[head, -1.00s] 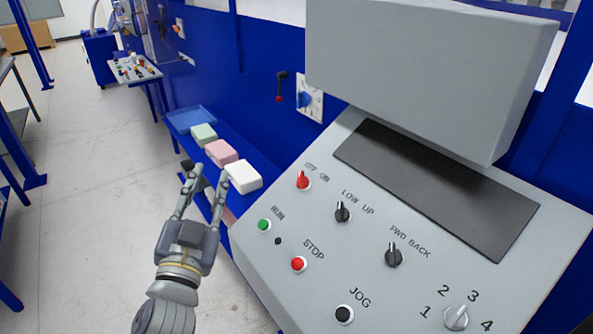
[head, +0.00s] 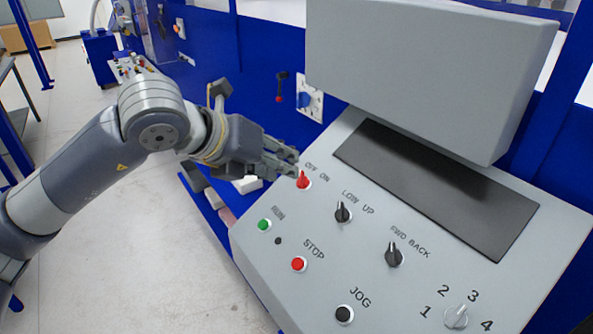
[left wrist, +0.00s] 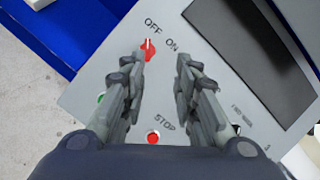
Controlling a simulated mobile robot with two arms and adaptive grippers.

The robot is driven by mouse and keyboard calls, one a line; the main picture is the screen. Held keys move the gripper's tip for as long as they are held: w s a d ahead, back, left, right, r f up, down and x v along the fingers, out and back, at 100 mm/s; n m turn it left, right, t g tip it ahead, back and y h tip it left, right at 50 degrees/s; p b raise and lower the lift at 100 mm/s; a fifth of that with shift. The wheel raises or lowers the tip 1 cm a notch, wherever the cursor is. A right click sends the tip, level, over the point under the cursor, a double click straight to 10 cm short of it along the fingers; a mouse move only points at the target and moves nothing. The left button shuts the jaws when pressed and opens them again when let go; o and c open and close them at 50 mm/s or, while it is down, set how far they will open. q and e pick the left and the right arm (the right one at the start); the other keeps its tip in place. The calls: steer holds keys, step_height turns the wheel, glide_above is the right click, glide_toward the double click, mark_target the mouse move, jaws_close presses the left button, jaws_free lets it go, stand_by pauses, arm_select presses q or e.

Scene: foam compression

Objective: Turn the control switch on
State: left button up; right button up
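The control switch is a red knob (head: 303,180) below the OFF ON label at the upper left of the grey control panel (head: 400,310). Its pointer aims up, toward the OFF side in the left wrist view (left wrist: 148,49). My left gripper (head: 294,164) reaches in from the left, its fingertips close to the knob. In the left wrist view its two fingers (left wrist: 162,62) stand apart with nothing between them, and the knob lies just beyond the left fingertip. I cannot tell whether that fingertip touches it. My right gripper is not in view.
Black knobs (head: 343,212), a green RUN button (head: 264,225) and a red STOP button (head: 298,264) sit close by on the panel. A grey box-shaped housing (head: 425,70) overhangs the dark screen (head: 440,185). A white block (head: 247,185) shows partly below my left gripper.

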mark_target(300, 172)
arm_select(q)
steer(key=shift+y, duration=0.4)
steer(key=p+x, duration=0.1)
steer(key=x, duration=0.2)
steer(key=w+p+x, duration=0.1)
steer(key=x, duration=0.2)
steer(key=a+p+x, duration=0.1)
steer(key=p+x, duration=0.1)
steer(key=x, duration=0.1)
steer(key=shift+w+d, duration=0.1)
steer(key=shift+w, duration=0.25)
steer(key=shift+w+d+f, duration=0.15)
steer(key=shift+w+f, duration=0.05)
steer(key=shift+f, duration=0.15)
jaws_close()
